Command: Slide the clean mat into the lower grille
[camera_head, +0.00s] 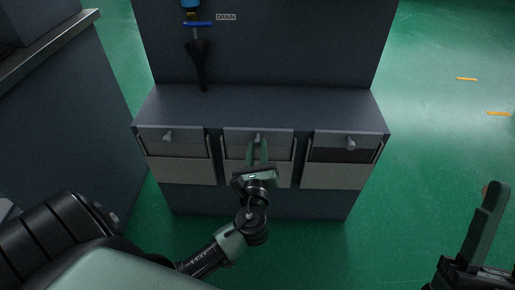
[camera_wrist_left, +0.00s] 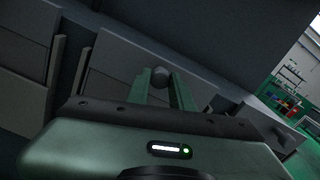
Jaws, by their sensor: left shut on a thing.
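My left gripper (camera_head: 257,148) reaches the middle front of a grey cabinet. Its two green fingers are shut on the round grey knob (camera_head: 258,137) of the middle panel. In the left wrist view, the knob (camera_wrist_left: 160,76) shows between the fingertips of the left gripper (camera_wrist_left: 160,84). The middle panel (camera_head: 235,138) looks nearly upright, and the gripper hides part of the front below it. My right gripper (camera_head: 490,222) is at the lower right edge, apart from the cabinet; its opening is unclear. I cannot make out a clean mat or a lower grille in either view.
The cabinet's left panel (camera_head: 185,135) and right panel (camera_head: 330,141) have similar knobs, with paler panels below. A dark folded umbrella-like thing (camera_head: 200,65) hangs below a "DRAIN" label (camera_head: 226,16). A dark counter (camera_head: 60,100) stands left. Green floor is clear at right.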

